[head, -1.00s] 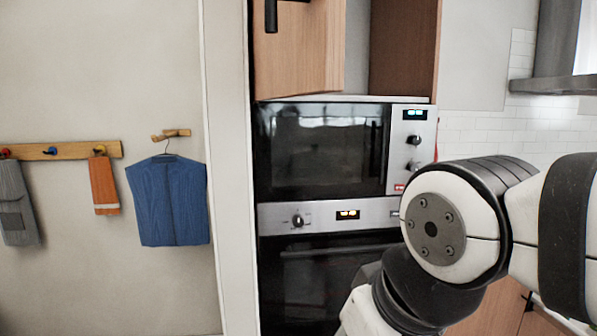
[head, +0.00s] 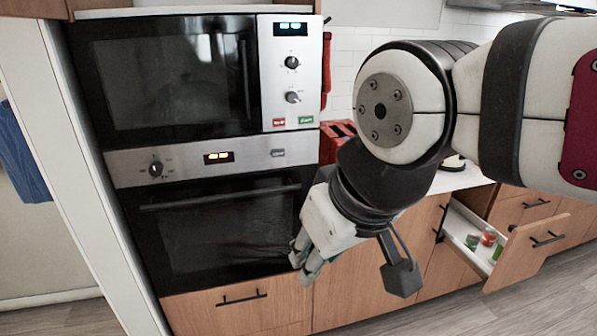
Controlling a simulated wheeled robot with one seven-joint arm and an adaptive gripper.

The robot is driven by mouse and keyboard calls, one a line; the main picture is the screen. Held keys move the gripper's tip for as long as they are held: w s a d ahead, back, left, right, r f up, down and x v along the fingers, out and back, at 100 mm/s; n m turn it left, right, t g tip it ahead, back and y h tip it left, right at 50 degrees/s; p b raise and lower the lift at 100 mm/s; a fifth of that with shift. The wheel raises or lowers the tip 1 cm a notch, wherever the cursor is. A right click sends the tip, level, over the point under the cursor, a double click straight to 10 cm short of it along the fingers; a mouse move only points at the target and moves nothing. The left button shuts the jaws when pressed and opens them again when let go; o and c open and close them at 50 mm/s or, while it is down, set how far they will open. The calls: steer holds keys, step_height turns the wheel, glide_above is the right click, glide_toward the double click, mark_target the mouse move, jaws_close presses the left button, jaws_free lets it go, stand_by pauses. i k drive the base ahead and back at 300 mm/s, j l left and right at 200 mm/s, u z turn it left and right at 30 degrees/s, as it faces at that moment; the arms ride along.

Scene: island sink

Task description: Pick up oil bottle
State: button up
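I cannot make out an oil bottle for certain in the head view. My gripper (head: 302,266) hangs in front of the lower oven, at the end of my bent arm. Its fingers point down and to the left, and I see nothing between them.
An open drawer (head: 474,237) at the right holds several small items, including a red one (head: 488,237). A microwave (head: 165,75) sits above the oven (head: 210,225). A red object (head: 333,138) stands on the counter, partly hidden. Floor shows at the lower right.

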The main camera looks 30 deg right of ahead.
mark_target(502, 241)
steer(key=l+z, duration=0.2)
steer(key=z, duration=0.3)
steer(key=l+z, duration=0.15)
steer(key=z, duration=0.3)
steer(key=i+l+z, duration=0.1)
steer(key=z, duration=0.4)
steer(key=j+z, duration=0.2)
steer(key=z, duration=0.15)
steer(key=i+j+z, duration=0.1)
steer(key=j+z, duration=0.6)
steer(key=j, duration=0.4)
steer(key=i+l+z, duration=0.15)
steer(key=i, duration=0.2)
steer(key=i+l+z, duration=0.15)
steer(key=i, duration=0.2)
